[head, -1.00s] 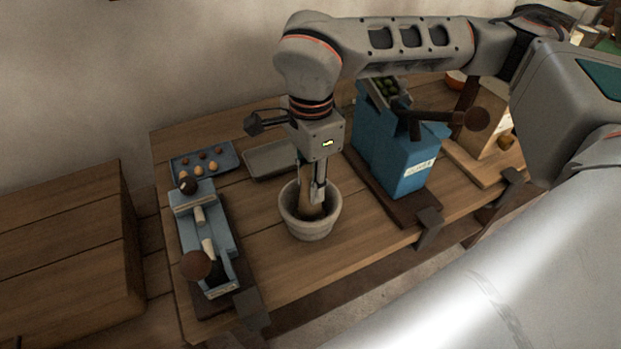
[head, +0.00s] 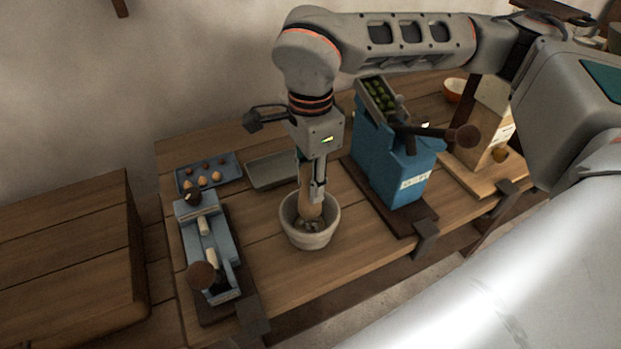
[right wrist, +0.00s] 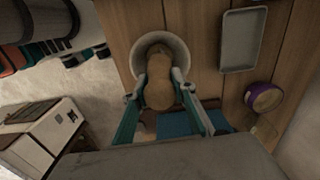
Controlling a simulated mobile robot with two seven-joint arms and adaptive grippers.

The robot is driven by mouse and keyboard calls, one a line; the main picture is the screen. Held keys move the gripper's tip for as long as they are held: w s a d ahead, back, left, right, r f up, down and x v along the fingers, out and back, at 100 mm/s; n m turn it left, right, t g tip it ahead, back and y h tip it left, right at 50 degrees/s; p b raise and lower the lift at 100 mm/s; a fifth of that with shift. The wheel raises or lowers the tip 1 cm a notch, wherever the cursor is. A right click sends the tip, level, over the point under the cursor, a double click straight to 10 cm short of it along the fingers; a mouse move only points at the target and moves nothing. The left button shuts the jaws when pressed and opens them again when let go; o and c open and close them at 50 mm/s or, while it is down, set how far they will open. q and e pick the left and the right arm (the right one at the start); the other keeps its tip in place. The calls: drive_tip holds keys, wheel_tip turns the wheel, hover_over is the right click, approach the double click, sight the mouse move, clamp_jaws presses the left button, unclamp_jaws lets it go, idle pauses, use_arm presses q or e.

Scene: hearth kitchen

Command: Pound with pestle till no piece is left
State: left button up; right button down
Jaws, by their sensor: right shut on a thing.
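The pale stone mortar (head: 309,237) stands upright on the wooden table. My right gripper (head: 317,190) points down over it and is shut on the wooden pestle (head: 306,205). The pestle's lower end is inside the mortar, and some pale pieces (head: 313,226) show at its foot. In the right wrist view the pestle (right wrist: 158,88) sits between the two fingers, with the mortar's rim (right wrist: 138,50) around its far end. The pestle hides much of the mortar's inside. My left gripper is not in view.
A blue lever device (head: 209,250) stands left of the mortar, and a taller blue box with a handle (head: 394,165) stands right. Behind are a blue tray of nuts (head: 225,166) and an empty grey tray (head: 270,172).

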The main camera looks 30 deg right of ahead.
drive_tip(key=shift+f, duration=0.5)
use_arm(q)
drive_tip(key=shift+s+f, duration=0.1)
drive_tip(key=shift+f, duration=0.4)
use_arm(e)
drive_tip(key=shift+f+b, duration=0.1)
drive_tip(key=shift+b, duration=0.2)
drive_tip(key=shift+f+b, duration=0.35)
drive_tip(key=shift+f, duration=0.2)
drive_tip(key=shift+f+b, duration=0.45)
drive_tip(key=shift+f, duration=0.4)
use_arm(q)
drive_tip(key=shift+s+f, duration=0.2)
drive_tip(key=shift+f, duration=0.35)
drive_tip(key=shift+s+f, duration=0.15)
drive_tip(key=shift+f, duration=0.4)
use_arm(e)
drive_tip(key=shift+r, duration=0.15)
